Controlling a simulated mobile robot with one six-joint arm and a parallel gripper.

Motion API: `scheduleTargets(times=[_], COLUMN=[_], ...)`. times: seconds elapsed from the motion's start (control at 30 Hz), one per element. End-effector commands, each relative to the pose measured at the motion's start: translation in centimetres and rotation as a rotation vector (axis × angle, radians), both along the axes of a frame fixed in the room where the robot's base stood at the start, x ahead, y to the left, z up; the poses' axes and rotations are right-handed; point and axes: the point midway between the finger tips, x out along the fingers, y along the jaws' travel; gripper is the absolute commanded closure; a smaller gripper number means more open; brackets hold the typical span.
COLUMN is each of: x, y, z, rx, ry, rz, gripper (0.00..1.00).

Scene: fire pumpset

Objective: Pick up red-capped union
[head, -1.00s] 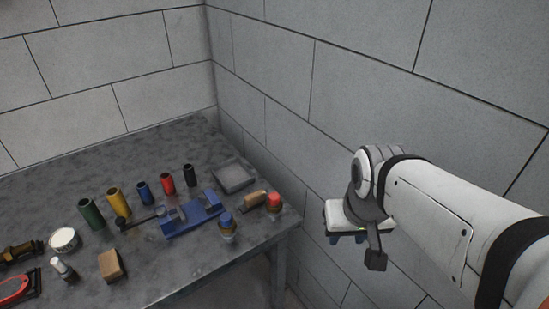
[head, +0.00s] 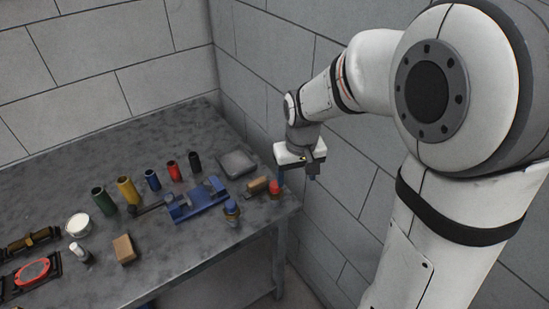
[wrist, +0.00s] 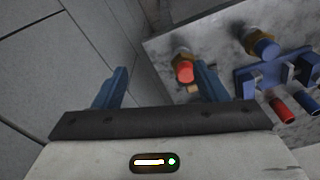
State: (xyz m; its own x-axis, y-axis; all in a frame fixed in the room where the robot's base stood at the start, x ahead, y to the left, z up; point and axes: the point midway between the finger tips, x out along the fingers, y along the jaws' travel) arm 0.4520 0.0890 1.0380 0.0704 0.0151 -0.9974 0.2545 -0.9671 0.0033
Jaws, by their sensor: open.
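My gripper (head: 296,178) is open and empty, beside the table's right edge and just right of the union in the head view. In the wrist view my gripper (wrist: 162,80) has its fingers spread wide, with no contact with the union that I can make out.
A blue-capped union (head: 231,208) stands close by, left of the red one. A blue vise-like fixture (head: 197,201), several coloured cylinders and a grey tray (head: 237,163) are farther left. A block wall (head: 335,200) runs along the right.

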Motion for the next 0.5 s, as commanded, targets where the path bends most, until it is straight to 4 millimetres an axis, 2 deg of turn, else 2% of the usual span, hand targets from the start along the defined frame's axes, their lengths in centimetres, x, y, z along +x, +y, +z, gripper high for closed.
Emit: scheduleTargets(times=[0.03, 0.2, 0.33, 0.5], x=[0.9, 3.2, 4.0, 4.4], y=[1.1, 3.9, 5.2, 5.9], z=[-0.3, -2.5, -3.8, -5.0], rx=[-0.005, -0.013, -0.018, -0.019], ry=[0.019, 0.051, 0.065, 0.072], rz=[0.024, 0.081, 0.106, 0.119], gripper=[0.34, 0.34, 0.34, 0.34])
